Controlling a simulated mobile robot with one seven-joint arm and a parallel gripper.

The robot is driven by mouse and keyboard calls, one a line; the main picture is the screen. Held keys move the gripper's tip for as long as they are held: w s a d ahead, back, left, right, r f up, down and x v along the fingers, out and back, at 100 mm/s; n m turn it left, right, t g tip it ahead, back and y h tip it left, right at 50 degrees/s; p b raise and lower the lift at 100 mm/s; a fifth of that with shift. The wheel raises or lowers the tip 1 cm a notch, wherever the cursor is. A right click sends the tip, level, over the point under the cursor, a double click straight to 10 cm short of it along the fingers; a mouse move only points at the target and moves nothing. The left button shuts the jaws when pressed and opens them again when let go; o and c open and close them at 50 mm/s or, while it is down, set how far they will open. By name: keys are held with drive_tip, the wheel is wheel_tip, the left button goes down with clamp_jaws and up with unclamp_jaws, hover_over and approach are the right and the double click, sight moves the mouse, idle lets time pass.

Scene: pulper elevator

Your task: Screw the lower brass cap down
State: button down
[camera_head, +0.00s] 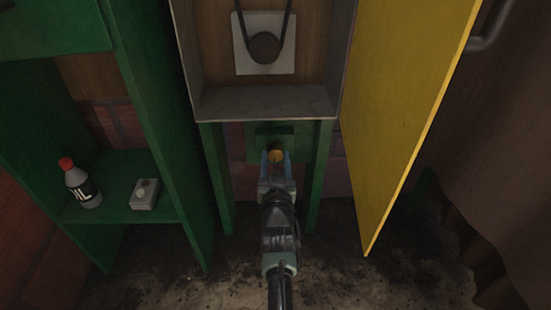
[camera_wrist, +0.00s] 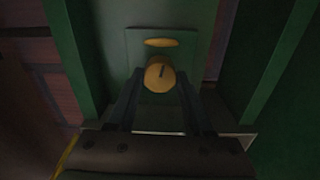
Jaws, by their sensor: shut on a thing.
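The lower brass cap (camera_wrist: 159,75) is a round yellow knob with a dark slot or mark on its face. It sits in front of a green plate below a flat yellow oval piece (camera_wrist: 161,43). My gripper (camera_wrist: 158,97) comes at it from below in the wrist view, with one finger on each side of the cap, shut on it. In the head view my gripper (camera_head: 276,162) reaches forward under the metal box, and the cap (camera_head: 276,155) shows as a small yellow spot between the fingertips. The cap's thread is hidden.
An open metal box (camera_head: 265,100) hangs above, with its yellow door (camera_head: 405,100) swung out to the right. Green legs (camera_head: 217,180) stand left and right of my gripper. A green shelf (camera_head: 110,205) at the left holds a bottle (camera_head: 82,186) and a small white box (camera_head: 145,195).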

drive_tip(key=shift+f, duration=0.1)
idle(0.4)
drive_tip(key=shift+c, duration=1.5)
unclamp_jaws()
drive_tip(key=shift+s, duration=0.1)
drive_tip(key=shift+s+r+p, duration=0.2)
drive_tip(key=shift+s+p, duration=0.05)
drive_tip(key=shift+p, duration=0.15)
drive_tip(key=s+p, duration=0.8)
drive_tip(key=s, duration=0.4)
drive_tip(key=shift+s+a, duration=0.15)
drive_tip(key=shift+f, duration=0.1)
